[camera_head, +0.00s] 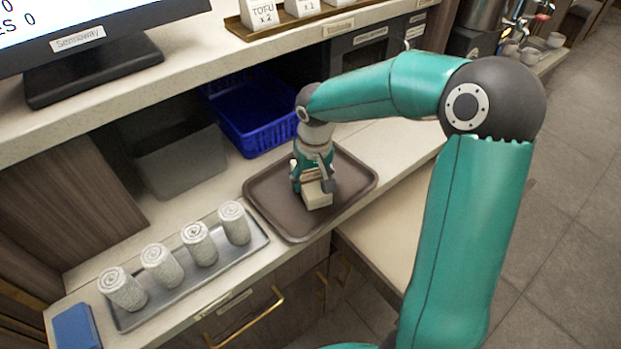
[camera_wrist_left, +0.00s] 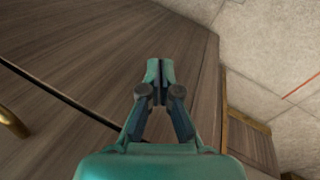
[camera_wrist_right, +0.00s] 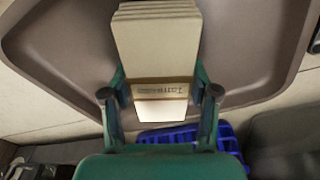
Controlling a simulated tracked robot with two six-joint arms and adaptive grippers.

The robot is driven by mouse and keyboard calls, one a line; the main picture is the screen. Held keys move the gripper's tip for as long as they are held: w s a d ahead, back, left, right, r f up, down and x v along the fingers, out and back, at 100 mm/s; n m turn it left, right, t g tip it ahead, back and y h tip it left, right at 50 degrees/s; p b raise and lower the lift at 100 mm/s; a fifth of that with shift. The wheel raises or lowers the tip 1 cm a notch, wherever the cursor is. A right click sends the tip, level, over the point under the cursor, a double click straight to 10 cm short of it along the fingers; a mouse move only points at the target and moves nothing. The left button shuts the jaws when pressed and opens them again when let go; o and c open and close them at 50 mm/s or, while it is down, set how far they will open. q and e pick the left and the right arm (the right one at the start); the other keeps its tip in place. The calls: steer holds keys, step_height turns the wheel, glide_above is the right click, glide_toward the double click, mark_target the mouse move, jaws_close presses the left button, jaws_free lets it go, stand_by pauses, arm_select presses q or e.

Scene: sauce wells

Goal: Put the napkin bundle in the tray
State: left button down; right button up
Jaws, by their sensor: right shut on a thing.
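The napkin bundle (camera_head: 317,194) is a pale folded stack with a brown printed band, within the outline of the brown tray (camera_head: 272,215) on the counter. In the right wrist view the bundle (camera_wrist_right: 157,45) lies between the fingers of my right gripper (camera_wrist_right: 160,95), over the tray (camera_wrist_right: 245,60). My right gripper (camera_head: 313,178) is shut on the bundle from above. I cannot tell whether the bundle touches the tray floor. My left gripper (camera_wrist_left: 160,70) shows only in its wrist view, with its fingertips together and nothing between them, facing wood panelling.
A metal tray (camera_head: 205,278) with several rolled towels (camera_head: 122,288) stands left of the brown tray. A blue crate (camera_head: 250,115) and a grey bin (camera_head: 182,170) sit behind. A blue block (camera_head: 77,327) lies at lower left. A monitor (camera_head: 90,65) stands on the upper shelf.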

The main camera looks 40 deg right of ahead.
mark_target(314, 182)
steer(key=shift+f, duration=0.1)
steer(key=o, duration=1.2)
steer(key=r, duration=0.4)
steer(key=s+r, duration=0.1)
steer(key=r, duration=0.7)
steer(key=shift+s+a+r, duration=0.15)
steer(key=shift+a, duration=0.1)
